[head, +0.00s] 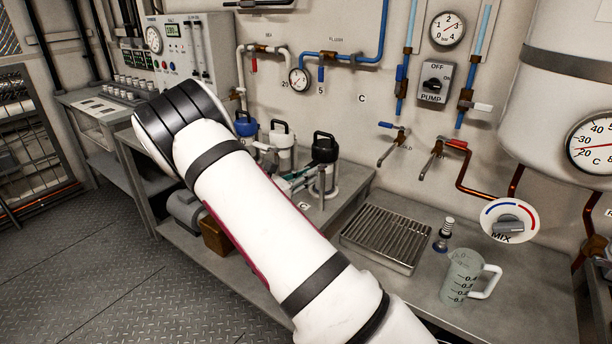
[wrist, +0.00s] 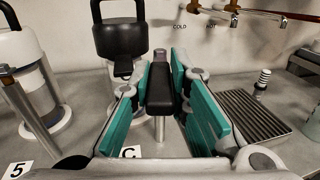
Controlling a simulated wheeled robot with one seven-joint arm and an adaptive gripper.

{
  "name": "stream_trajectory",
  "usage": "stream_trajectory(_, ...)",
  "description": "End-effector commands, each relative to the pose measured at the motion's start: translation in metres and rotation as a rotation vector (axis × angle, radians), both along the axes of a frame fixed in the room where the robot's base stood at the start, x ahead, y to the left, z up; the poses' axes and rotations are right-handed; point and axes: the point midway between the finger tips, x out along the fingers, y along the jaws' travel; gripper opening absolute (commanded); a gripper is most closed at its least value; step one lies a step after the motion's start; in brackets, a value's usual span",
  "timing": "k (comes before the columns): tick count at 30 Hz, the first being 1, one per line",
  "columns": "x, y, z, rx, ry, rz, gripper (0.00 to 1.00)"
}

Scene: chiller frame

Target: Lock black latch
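The black latch (wrist: 160,90) is a dark, rounded lever on a thin metal post. It stands in front of a container with a black top and looped handle (wrist: 119,38), which also shows in the head view (head: 325,148). In the wrist view, my gripper (wrist: 163,80) has its teal-padded fingers on either side of the latch. The fingers look open, with narrow gaps beside the lever; contact at the far tips cannot be told. In the head view my arm partly hides the gripper (head: 297,184), and the latch cannot be made out clearly.
A white container with a black handle (wrist: 30,75) and its post stand left. A ribbed drip tray (head: 387,238) lies right of the gripper, with a measuring jug (head: 464,278) farther right. Labels C (wrist: 129,152) and 5 (wrist: 17,169) mark the bench. Taps (head: 394,145) hang behind.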

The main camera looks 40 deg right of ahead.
Motion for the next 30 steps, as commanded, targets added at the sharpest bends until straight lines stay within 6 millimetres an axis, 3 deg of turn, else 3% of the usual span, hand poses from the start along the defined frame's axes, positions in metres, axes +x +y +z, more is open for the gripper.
stream_trajectory(11, 0.005, 0.0, -0.002, -0.002, -0.004, -0.037, 0.0)
stream_trajectory(30, 0.026, -0.002, -0.002, -0.003, -0.006, -0.352, 0.0)
